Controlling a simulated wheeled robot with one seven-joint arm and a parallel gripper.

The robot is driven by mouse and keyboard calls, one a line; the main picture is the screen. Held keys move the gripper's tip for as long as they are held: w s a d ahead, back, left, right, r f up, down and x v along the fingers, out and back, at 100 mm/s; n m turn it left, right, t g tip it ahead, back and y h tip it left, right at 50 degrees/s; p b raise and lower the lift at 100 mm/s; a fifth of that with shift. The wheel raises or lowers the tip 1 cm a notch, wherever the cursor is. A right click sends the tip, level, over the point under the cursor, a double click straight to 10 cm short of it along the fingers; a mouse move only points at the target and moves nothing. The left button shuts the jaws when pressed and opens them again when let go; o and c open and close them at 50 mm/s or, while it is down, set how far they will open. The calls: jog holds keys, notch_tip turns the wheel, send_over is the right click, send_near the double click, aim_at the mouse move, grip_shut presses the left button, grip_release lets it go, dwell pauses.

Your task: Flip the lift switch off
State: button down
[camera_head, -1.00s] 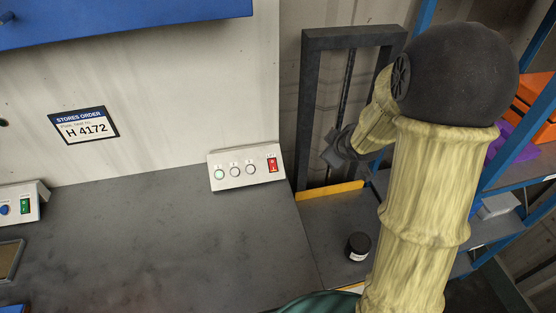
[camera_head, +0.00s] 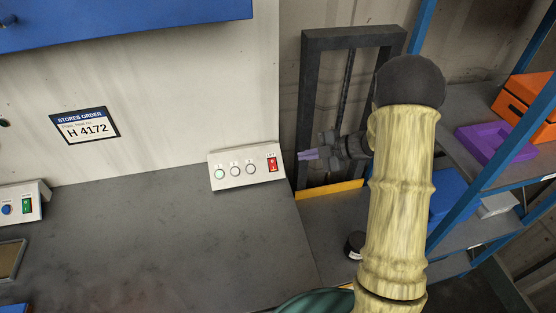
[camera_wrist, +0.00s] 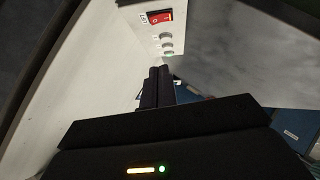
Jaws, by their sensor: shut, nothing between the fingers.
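The lift switch (camera_head: 271,164) is a red rocker at the right end of a white sloped control panel (camera_head: 212,174). The panel stands on the grey bench against the wall. Three round buttons sit to the left of the switch. My gripper (camera_head: 302,155) is shut and empty, just right of the panel and apart from the switch, its fingers pointing left. In the wrist view the switch (camera_wrist: 160,17) shows near the top centre, beyond the shut fingertips (camera_wrist: 159,70). In that view the buttons hang in a row below it.
A dark lift frame (camera_head: 310,110) with a yellow edge strip (camera_head: 330,191) stands behind my gripper. A small black jar (camera_head: 355,245) is partly behind my arm. Blue shelving with a purple tray (camera_head: 468,135) and orange bins (camera_head: 528,100) is at right. The grey bench (camera_head: 160,235) is mostly clear.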

jog(key=shift+a, duration=0.1)
jog(key=p, duration=0.2)
send_over(273, 164)
jog(key=s+d, duration=0.2)
jog(key=s, duration=0.2)
notch_tip(273, 164, down, 5)
jog(key=shift+w+a+f+p, duration=0.15)
jog(key=shift+w+f+p, duration=0.35)
jog(key=shift+w+f, duration=0.7)
jog(key=shift+w+a+f, duration=0.1)
jog(key=shift+w+f, duration=0.2)
jog(key=shift+f, duration=0.15)
